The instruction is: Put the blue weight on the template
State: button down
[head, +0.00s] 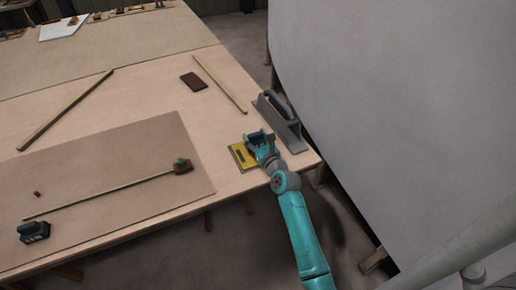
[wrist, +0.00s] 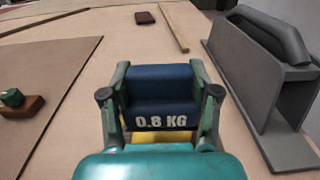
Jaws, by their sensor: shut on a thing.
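The blue weight (wrist: 160,84), marked 0.8 KG, is between the fingers of my gripper (wrist: 160,75) in the wrist view. My gripper (head: 261,140) is shut on it near the right end of the table in the head view, where the weight (head: 256,134) is small and partly hidden. A flat yellow plate, which looks like the template (head: 238,154), lies on the table under and just left of the gripper. A strip of the yellow plate (wrist: 160,137) shows below the weight in the wrist view. I cannot tell whether the weight touches the plate.
A grey handled tool (head: 279,122) stands close right of my gripper. A dark brown block (head: 194,81) and wooden strips (head: 220,84) lie behind. A brown board (head: 120,170) at left bears a thin rod with a green-topped block (head: 182,166) and a dark weight-like object (head: 34,231).

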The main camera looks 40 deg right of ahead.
jog(key=shift+f, duration=2.6)
jog(key=shift+f, duration=0.15)
jog(key=shift+c, duration=1.3)
grip_release()
jog(key=shift+f, duration=0.1)
jog(key=v, duration=1.2)
jog(key=shift+a+r, duration=0.1)
jog(key=shift+r, duration=0.1)
jog(key=shift+s, duration=0.1)
